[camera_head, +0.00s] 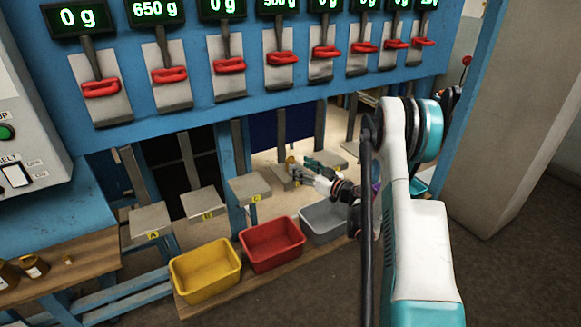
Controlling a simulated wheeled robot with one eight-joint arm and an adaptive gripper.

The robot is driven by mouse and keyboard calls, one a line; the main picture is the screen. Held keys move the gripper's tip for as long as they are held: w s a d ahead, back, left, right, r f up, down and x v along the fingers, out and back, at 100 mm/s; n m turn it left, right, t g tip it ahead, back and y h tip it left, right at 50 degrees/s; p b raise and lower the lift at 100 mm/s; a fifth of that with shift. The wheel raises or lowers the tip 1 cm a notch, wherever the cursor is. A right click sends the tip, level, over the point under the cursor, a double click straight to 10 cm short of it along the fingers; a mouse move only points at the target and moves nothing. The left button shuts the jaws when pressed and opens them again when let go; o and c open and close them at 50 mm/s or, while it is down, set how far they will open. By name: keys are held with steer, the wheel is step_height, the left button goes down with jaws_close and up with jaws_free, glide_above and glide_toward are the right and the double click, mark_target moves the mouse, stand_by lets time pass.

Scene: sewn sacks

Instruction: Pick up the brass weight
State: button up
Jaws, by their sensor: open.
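A small brass weight (290,160) stands on the fourth metal weighing plate (281,180) from the left. My gripper (299,167) is at that plate, reaching in from the right. More brass weights (33,266) stand on the wooden bench at the far left, partly cut off by the frame.
Other plates (151,220) stand beside it in a row. Yellow (205,270), red (271,245) and grey (323,221) bins sit below on a board. Red handles (230,65) and displays hang above on a blue frame; the fourth display (278,4) seems to read 500 g.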

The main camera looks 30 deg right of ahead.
mark_target(294, 163)
steer(key=shift+b+x, duration=0.95)
steer(key=shift+x, duration=2.1)
steer(key=shift+s+a+r, duration=0.1)
steer(key=shift+r, duration=0.1)
jaws_close()
